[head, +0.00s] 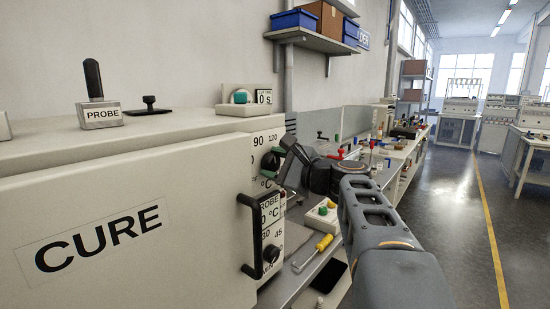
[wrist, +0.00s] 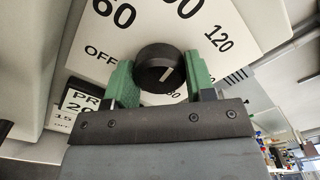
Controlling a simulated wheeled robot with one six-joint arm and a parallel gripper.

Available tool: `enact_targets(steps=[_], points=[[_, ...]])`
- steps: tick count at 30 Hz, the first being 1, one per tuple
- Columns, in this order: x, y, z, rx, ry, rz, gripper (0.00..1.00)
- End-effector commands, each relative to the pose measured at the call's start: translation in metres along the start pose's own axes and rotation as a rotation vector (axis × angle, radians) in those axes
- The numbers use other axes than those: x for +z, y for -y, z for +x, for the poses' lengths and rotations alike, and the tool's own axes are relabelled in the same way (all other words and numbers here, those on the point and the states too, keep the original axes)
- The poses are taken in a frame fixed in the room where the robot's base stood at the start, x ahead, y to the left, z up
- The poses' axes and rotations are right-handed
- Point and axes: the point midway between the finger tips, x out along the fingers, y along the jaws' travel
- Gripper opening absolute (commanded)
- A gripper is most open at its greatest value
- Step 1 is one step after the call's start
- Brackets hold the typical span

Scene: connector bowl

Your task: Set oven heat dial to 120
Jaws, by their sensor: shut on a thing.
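The oven heat dial is a round black knob (wrist: 155,58) with a short white mark, on a white scale plate (wrist: 262,28). The plate reads OFF, 60, a partly cut-off number and 120. The white mark slants up and to the right, roughly towards the 120 side; its exact reading is hard to tell. My gripper (wrist: 160,76) is shut on the knob, with one green finger on each side. In the head view my gripper (head: 283,160) meets the dial (head: 269,163) on the oven's (head: 190,215) right side, partly covering it.
A black door handle (head: 244,235) stands out just below and left of my gripper. A second dial (head: 271,254) sits lower on the panel.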

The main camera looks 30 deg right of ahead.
Motion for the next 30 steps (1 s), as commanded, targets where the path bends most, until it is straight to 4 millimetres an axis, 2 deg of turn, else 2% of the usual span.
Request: enact_targets(steps=[15,30], points=[[0.0015,0.0009,0.0002,0.003,-0.001,0.447,0.26],[-0.0002,-0.0013,0.0002,0.003,-0.001,0.644,0.26]])
